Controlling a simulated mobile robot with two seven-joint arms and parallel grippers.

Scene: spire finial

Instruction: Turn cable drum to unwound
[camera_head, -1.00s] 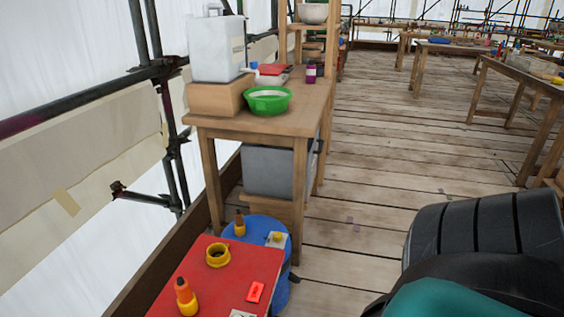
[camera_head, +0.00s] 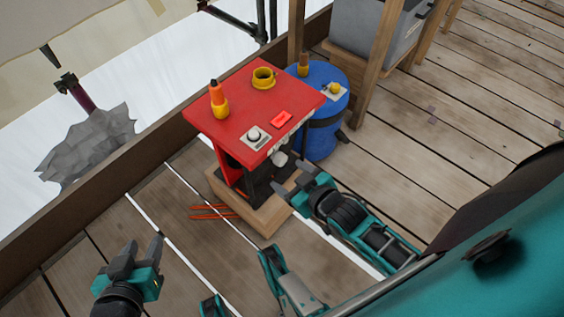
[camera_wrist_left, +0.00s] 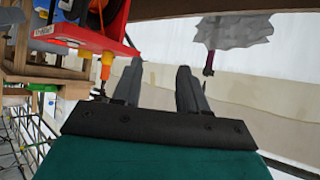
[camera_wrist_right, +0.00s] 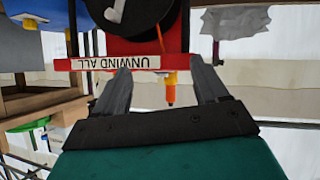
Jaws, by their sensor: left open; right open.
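A red-topped machine (camera_head: 240,110) stands on a wooden block (camera_head: 262,222) by the wall. In the right wrist view, upside down, a black round drum (camera_wrist_right: 160,22) with a pale handle (camera_wrist_right: 115,11) sits in it, beside a white "UNWIND ALL" label (camera_wrist_right: 115,63); the drum is partly out of frame. My right gripper (camera_head: 291,180) is open and empty, just in front of the machine's side with white knobs (camera_head: 280,157). My left gripper (camera_head: 141,250) is open and empty over the floor, left of the machine. The left wrist view shows the red machine (camera_wrist_left: 120,40) at its upper left.
An orange-tipped peg (camera_head: 216,98), a yellow ring (camera_head: 263,78), a red switch (camera_head: 282,118) and a dial (camera_head: 254,135) are on the red top. A blue barrel (camera_head: 322,138) stands behind right, beside a wooden table leg. Orange rods (camera_head: 212,212) lie on the floor. Planks at right are clear.

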